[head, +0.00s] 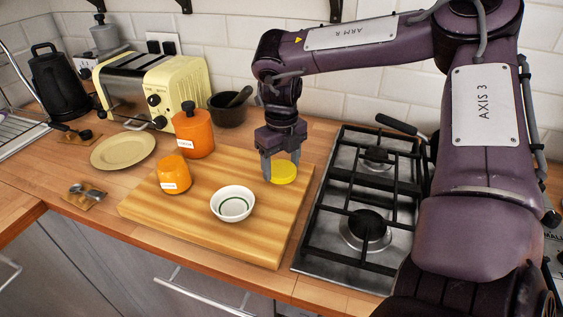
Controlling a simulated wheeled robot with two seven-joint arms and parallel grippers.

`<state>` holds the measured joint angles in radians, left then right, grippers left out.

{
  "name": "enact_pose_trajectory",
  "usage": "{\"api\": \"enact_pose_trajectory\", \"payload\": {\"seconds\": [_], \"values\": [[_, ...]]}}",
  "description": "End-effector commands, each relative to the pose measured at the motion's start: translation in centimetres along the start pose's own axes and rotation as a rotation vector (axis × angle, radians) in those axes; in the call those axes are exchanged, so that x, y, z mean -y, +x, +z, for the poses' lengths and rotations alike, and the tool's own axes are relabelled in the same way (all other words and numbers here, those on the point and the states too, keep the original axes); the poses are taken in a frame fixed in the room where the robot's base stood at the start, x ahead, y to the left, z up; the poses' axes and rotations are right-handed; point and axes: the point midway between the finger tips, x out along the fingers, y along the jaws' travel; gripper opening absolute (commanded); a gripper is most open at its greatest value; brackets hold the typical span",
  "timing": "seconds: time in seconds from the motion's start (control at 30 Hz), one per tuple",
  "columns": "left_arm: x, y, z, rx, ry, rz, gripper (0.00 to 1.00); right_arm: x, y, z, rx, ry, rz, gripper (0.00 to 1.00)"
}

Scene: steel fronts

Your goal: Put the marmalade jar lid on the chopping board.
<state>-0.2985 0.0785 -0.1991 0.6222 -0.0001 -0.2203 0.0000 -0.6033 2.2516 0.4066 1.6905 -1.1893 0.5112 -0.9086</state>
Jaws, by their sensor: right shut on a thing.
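My right gripper (279,172) is shut on a yellow round lid (286,173). The lid is at the back right part of the wooden chopping board (263,245), at or just above its surface; I cannot tell if it touches. An orange jar (173,175) with a white label stands on the board's left part. A larger orange container (194,134) with a knob on top stands at the board's back left. A white bowl (232,204) sits at the board's front middle. My left gripper is not in view.
A gas hob (360,245) with a pan handle over it lies right of the board. A beige plate (123,150), a cream toaster (150,88), a dark mortar (229,112) and a black kettle (58,85) stand left and behind. The board's front right is clear.

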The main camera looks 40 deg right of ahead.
Motion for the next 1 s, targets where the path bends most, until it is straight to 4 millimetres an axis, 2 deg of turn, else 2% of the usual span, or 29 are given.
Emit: {"api": "enact_pose_trajectory", "payload": {"seconds": [0.03,0.2,0.43,0.57,0.67,1.0], "values": [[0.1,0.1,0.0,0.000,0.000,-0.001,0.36,0.0,0.2,0.0,0.000,0.000,0.000,0.67],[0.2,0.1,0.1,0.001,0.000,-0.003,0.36,0.0,0.1,0.0,-0.001,0.000,0.000,0.87],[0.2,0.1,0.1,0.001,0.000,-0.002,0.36,0.0,0.1,0.0,-0.001,0.000,0.000,0.87],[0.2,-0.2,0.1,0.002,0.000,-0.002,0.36,0.0,-0.6,0.0,0.001,0.000,0.000,0.87],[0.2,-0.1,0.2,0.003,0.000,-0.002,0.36,0.0,-1.9,0.1,0.004,-0.002,-0.002,0.87],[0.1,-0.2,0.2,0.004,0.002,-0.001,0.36,0.0,-9.2,0.1,0.004,0.000,-0.003,0.87]]}}
